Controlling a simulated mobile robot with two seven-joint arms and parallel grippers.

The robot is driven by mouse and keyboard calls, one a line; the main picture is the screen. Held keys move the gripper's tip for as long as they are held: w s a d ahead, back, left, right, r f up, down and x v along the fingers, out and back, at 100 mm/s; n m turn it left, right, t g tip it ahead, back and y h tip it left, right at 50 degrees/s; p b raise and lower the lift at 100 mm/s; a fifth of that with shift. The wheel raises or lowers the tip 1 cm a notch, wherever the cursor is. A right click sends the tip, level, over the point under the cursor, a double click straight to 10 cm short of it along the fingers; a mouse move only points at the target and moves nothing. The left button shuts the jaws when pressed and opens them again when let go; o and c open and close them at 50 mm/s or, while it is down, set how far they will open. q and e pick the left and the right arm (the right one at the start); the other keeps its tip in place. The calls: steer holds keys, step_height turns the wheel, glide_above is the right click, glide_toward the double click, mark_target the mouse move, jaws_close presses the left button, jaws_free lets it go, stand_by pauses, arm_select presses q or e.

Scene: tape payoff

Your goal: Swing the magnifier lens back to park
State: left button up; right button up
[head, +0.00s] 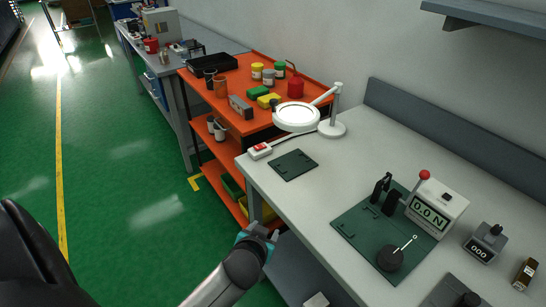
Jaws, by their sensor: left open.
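The magnifier lens (296,117) is a round white ring with a pale glass, at the back left of the white bench. It hangs on a white jointed arm (324,97) that rises from a round white base (332,129). The lens points left from its post, over the bench's left end by the orange cart. My left gripper (274,235) is low at the bench's front edge, well below and in front of the lens. It is open, small in view and apart from the lens. My right gripper is not in view.
A red-switched power box (260,151) and a dark green mat (293,165) lie near the lens. A larger green mat (350,222) carries a fixture, with a force gauge (437,207) beside it. The orange cart (318,88) holds cans and blocks. The bench's middle is clear.

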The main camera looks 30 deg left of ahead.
arm_select(q)
steer(key=w+a+r+n+t+y, duration=0.1)
steer(key=w+a+r+t, duration=0.15)
steer(key=r, duration=0.45)
steer(key=w+a+r+n+t+y, duration=0.1)
steer(key=w+r+t, duration=0.15)
steer(key=r, duration=0.55)
steer(key=n+t+y, duration=0.1)
steer(key=t, duration=0.1)
glide_toward(273, 103)
steer(key=x, duration=1.1)
steer(key=shift+w, duration=0.1)
jaws_close()
